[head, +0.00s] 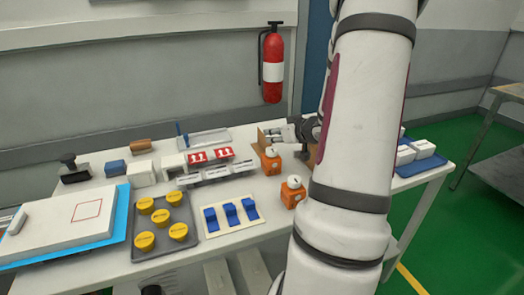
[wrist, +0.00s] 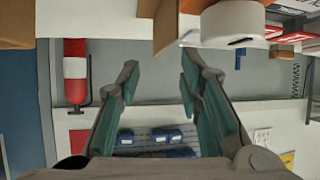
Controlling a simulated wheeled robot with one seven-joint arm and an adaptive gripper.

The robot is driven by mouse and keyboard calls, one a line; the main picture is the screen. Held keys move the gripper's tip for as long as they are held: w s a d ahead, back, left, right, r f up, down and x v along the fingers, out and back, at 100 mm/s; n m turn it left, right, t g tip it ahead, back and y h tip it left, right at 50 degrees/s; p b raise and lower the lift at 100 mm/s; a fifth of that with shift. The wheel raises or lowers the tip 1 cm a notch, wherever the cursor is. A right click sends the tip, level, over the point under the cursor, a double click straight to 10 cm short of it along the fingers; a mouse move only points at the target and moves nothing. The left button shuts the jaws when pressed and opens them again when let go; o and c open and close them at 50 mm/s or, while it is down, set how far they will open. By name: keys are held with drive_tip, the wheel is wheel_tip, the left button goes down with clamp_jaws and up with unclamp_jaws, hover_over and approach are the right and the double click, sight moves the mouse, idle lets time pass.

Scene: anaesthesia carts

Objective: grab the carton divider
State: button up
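The carton divider appears as a brown cardboard panel (head: 262,138) standing near the back edge of the table, just left of my gripper (head: 296,132) in the head view. More brown card shows right of the gripper, partly behind my arm; I cannot tell if it is the same piece. In the wrist view, which looks upside down, a cardboard panel (wrist: 166,24) hangs at the top edge, beyond the space between the fingers. My gripper (wrist: 160,80) is open, its fingers well apart with nothing between them.
Two orange boxes with white tops stand close by, one (head: 271,162) beside the cardboard and one (head: 292,193) nearer. Left are red-labelled boxes (head: 210,156), a blue-clip tray (head: 232,215) and a tray of yellow-lidded jars (head: 163,225). A blue tray (head: 421,165) sits right.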

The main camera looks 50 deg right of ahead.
sight(264, 136)
drive_tip(key=x, duration=0.3)
drive_tip(key=shift+w+b, duration=0.15)
drive_tip(key=shift+b, duration=0.15)
drive_tip(key=b+x, duration=0.2)
drive_tip(key=x, duration=0.3)
drive_tip(key=shift+f, duration=0.2)
drive_tip(key=shift+c, duration=0.4)
clamp_jaws()
